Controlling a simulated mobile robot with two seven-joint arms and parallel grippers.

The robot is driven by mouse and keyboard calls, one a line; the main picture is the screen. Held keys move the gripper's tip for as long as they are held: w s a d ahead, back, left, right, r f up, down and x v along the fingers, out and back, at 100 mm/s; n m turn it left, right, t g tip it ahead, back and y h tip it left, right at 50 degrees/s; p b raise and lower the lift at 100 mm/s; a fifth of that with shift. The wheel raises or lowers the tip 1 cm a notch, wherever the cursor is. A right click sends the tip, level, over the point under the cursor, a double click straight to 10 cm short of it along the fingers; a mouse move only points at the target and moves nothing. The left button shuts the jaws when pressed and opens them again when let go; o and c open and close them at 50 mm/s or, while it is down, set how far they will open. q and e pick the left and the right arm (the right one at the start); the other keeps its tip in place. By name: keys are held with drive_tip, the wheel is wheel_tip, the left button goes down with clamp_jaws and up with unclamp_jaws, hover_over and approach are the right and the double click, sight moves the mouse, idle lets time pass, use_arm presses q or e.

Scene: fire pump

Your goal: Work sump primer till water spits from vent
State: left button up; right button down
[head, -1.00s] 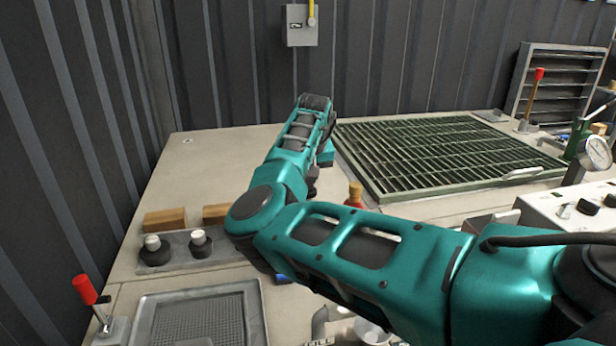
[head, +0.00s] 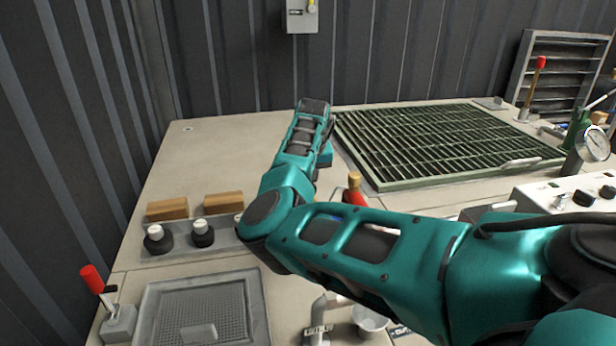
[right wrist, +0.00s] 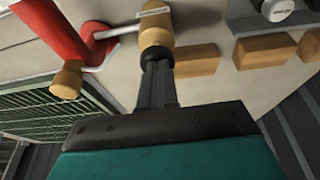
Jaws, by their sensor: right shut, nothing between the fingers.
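A red cylinder with a wooden knob (head: 356,193), which may be the primer, stands mostly hidden behind my right arm in the head view. The right wrist view shows a red cylinder (right wrist: 58,28) with a bent metal rod and a wooden knob (right wrist: 68,80). My right gripper (right wrist: 157,72) is shut and empty, its dark tips close to another round wooden piece (right wrist: 157,35); I cannot tell whether they touch. In the head view the gripper is hidden by its own arm. A metal spout (head: 318,318) stands beside a small cup (head: 370,322). My left gripper is out of view.
A green grating (head: 440,145) fills the back right. Two wooden blocks (head: 167,208) and black knobs (head: 158,238) lie left of my arm. A red-handled lever (head: 93,280) and a grey mesh tray (head: 195,310) are at front left. A gauge (head: 595,143) stands at right.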

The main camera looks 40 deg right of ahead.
wheel_tip(320, 180, up, 4)
drive_tip(key=shift+w+f, duration=0.1)
drive_tip(key=shift+f, duration=0.15)
drive_tip(key=v, duration=1)
drive_tip(key=shift+s+a+f, duration=0.1)
drive_tip(key=shift+s+a, duration=0.05)
drive_tip(key=shift+s, duration=0.1)
